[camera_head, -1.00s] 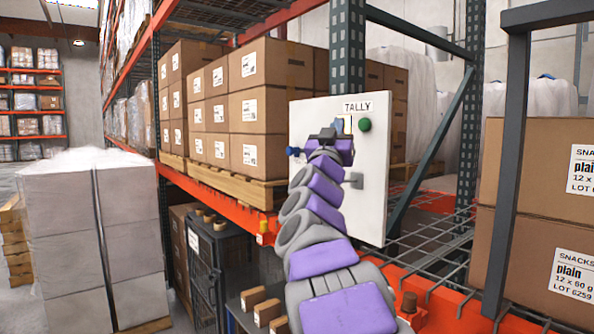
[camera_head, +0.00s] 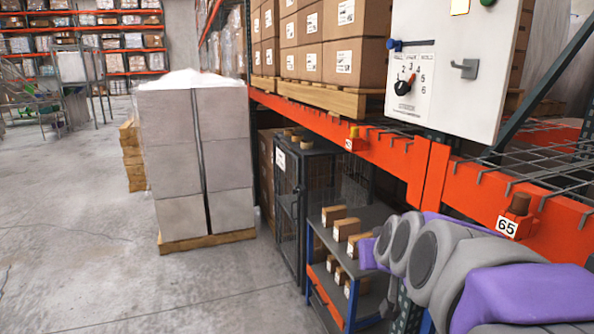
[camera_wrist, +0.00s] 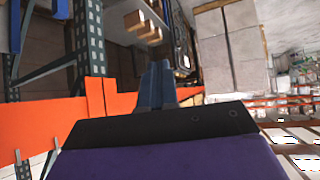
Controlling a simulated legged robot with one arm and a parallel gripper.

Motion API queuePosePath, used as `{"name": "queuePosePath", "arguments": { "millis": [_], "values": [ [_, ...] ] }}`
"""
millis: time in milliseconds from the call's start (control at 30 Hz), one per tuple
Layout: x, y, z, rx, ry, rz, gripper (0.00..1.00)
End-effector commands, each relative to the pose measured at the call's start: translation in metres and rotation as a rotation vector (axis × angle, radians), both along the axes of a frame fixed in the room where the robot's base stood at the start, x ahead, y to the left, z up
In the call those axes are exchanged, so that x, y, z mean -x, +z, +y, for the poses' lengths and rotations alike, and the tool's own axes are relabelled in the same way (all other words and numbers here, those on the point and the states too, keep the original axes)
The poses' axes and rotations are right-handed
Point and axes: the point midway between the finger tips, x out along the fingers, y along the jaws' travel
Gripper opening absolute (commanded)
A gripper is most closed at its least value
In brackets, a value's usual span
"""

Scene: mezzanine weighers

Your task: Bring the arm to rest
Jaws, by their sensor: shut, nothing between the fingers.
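My arm (camera_head: 450,260) reaches in from the lower right of the head view, grey and purple, in front of the orange rack beam. Its far end points left towards a low shelf unit, and the fingers cannot be made out there. In the wrist view my gripper (camera_wrist: 155,86) shows as two blue-grey fingers side by side, shut and empty. Nothing is seen touching them.
A white control panel (camera_head: 450,75) with a black dial (camera_head: 405,88) hangs above the orange beam (camera_head: 395,153). Below is a shelf unit (camera_head: 375,215) with small cartons. A wrapped pallet load (camera_head: 165,150) stands left of a dark cage (camera_head: 288,215). Open floor (camera_head: 70,240) lies at left.

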Motion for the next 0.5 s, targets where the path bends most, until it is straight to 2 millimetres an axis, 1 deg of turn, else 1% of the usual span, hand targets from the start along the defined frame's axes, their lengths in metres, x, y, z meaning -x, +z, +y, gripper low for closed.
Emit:
{"name": "queuePosePath", "arguments": {
  "millis": [33, 167, 200, 267, 300, 367, 400, 500],
  "values": [
    [0.022, -0.031, 0.005, -0.013, 0.008, 0.073, 0.0],
    [0.085, -0.095, 0.017, -0.042, 0.023, 0.28, 0.0],
    [0.105, -0.113, 0.019, -0.047, 0.023, 0.343, 0.0],
    [0.137, -0.139, 0.022, -0.052, 0.023, 0.438, 0.0],
    [0.16, -0.156, 0.023, -0.053, 0.023, 0.506, 0.0],
    [0.193, -0.179, 0.024, -0.051, 0.018, 0.601, 0.0],
    [0.215, -0.193, 0.023, -0.048, 0.014, 0.663, 0.0],
    [0.267, -0.222, 0.021, -0.035, 0.001, 0.803, 0.0]
  ]
}}
